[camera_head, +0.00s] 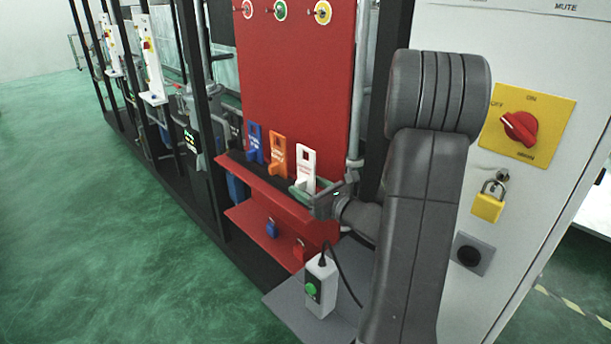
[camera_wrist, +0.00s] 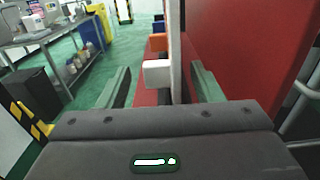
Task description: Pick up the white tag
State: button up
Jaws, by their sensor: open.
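The white tag (camera_head: 306,162) stands upright on the red shelf, at the right end of a row with an orange tag (camera_head: 278,155) and a blue tag (camera_head: 254,143). My gripper (camera_head: 309,191) is open at the lower part of the white tag. In the wrist view the white tag (camera_wrist: 157,73) shows edge-on, with its block facing me, between the two green fingers of my gripper (camera_wrist: 163,82). Gaps show on both sides of it. The tag's lowest part is hidden in both views.
A red panel (camera_head: 296,90) rises behind the tags, close to the right finger in the wrist view. A box with a green button (camera_head: 312,290) stands on a grey ledge. A white cabinet (camera_head: 440,270) stands right.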

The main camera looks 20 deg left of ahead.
aim_at(304, 184)
jog(key=p+x, duration=0.1)
jog(key=x, duration=0.3)
jog(key=c, duration=1.1)
